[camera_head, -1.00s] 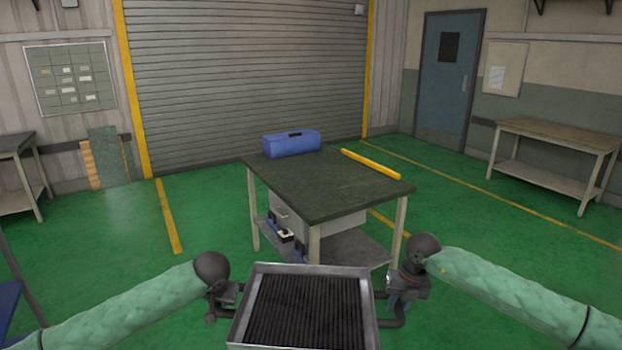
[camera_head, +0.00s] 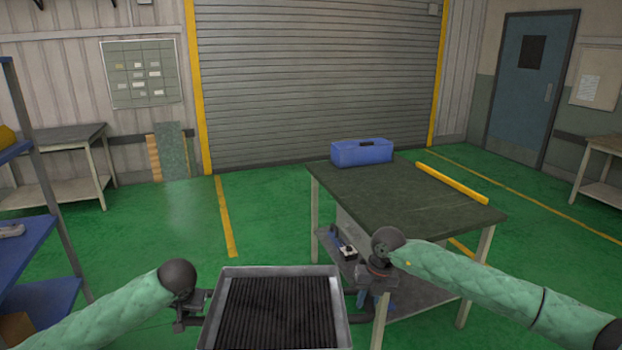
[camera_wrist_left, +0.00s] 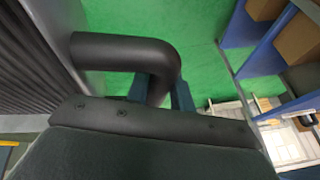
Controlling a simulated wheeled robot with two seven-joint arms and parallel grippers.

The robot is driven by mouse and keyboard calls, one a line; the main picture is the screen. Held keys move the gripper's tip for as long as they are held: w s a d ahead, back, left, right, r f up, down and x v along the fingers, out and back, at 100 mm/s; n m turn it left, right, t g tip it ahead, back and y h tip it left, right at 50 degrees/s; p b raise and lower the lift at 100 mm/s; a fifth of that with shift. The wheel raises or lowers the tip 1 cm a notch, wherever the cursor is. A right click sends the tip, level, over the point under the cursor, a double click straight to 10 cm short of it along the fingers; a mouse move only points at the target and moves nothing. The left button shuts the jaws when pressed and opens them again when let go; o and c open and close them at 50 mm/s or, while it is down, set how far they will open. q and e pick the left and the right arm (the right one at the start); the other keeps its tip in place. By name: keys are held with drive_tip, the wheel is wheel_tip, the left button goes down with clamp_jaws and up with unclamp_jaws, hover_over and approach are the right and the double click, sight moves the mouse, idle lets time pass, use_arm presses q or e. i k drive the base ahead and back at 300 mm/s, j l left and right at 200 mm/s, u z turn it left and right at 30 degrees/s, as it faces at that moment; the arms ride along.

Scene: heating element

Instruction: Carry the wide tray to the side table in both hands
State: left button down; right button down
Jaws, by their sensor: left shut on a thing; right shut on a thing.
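The wide tray (camera_head: 280,270) is a grey metal frame with a dark ribbed inside, held in front of me at the bottom of the head view. Its near edge is cut off. My left gripper (camera_head: 195,308) is shut on the tray's left handle, and my right gripper (camera_head: 370,300) is shut on the right handle. In the left wrist view, the black bent handle (camera_wrist_left: 125,50) passes between the fingers of my left gripper (camera_wrist_left: 162,92). A dark-topped table (camera_head: 400,205) stands ahead to the right. Another table (camera_head: 50,140) stands at the back left.
A blue toolbox (camera_head: 362,153) and a yellow bar (camera_head: 450,183) lie on the dark-topped table. Its near corner is close to my right gripper. A blue shelf rack (camera_head: 30,255) stands at the left. Green floor (camera_head: 270,220) is open between them.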

sight(406, 192)
drive_tip(key=i+z, duration=0.3)
drive_tip(key=i+j+z, duration=0.15)
drive_tip(key=i+z, duration=1)
drive_tip(key=i+l+z, duration=0.1)
drive_tip(key=i+z, duration=0.3)
drive_tip(key=i, duration=0.4)
drive_tip(key=i+l+u, duration=0.1)
drive_tip(key=i+u, duration=0.2)
drive_tip(key=i+l+u, duration=0.3)
drive_tip(key=i+u, duration=0.45)
drive_tip(key=i+l+u, duration=0.15)
drive_tip(key=u, duration=0.25)
drive_tip(key=i+l+u, duration=0.25)
drive_tip(key=u, duration=0.2)
drive_tip(key=i, duration=0.1)
